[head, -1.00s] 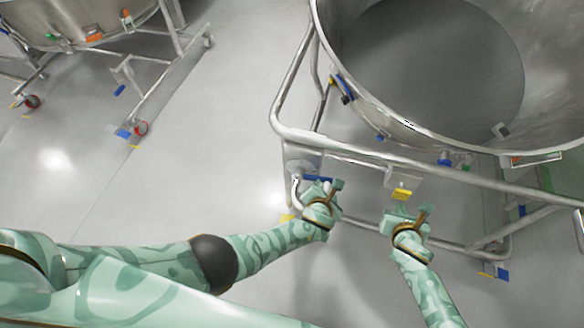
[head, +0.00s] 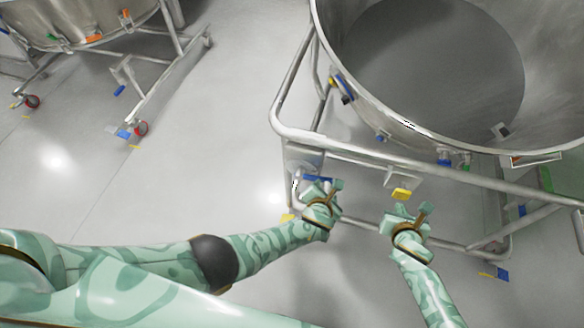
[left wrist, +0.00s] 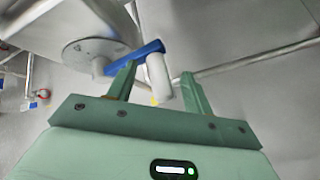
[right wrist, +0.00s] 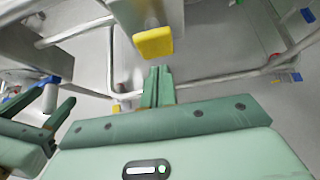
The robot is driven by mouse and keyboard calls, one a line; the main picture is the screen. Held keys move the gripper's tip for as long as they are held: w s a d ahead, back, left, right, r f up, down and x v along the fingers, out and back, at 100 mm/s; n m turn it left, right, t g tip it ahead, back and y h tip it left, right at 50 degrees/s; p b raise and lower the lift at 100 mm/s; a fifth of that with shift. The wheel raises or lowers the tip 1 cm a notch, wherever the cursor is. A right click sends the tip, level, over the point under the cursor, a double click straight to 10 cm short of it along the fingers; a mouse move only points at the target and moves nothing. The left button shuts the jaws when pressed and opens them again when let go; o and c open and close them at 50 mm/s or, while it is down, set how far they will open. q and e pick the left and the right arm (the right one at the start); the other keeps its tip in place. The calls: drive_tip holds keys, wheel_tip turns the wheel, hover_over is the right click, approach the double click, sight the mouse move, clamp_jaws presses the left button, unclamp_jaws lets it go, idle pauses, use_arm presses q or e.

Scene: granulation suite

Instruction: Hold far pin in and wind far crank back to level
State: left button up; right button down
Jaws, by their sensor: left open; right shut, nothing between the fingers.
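The crank has a blue arm (head: 318,178) on a round grey disc (left wrist: 92,50), with a white handle (left wrist: 158,78). My left gripper (head: 327,184) is at the crank. In the left wrist view its two fingers (left wrist: 158,84) are open, with the white handle between them and a gap to the right finger. The pin has a yellow knob (head: 402,193) under a grey bracket on the frame; it also shows in the right wrist view (right wrist: 153,42). My right gripper (head: 411,213) is shut and empty. Its fingertips (right wrist: 158,70) are just short of the knob; I cannot tell whether they touch.
A large open steel vessel (head: 395,118) stands above both grippers in a tubular frame (head: 350,146). The frame's lower rail (head: 365,227) runs past the grippers. Another vessel (head: 75,35) on a wheeled frame stands at upper left. The floor between (head: 215,120) is clear.

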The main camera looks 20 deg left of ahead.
sight(401, 196)
drive_tip(key=shift+w, duration=0.1)
drive_tip(key=shift+w, duration=1.8)
use_arm(q)
drive_tip(key=shift+c, duration=0.3)
use_arm(e)
drive_tip(key=shift+w, duration=0.15)
use_arm(q)
drive_tip(key=c, duration=0.8)
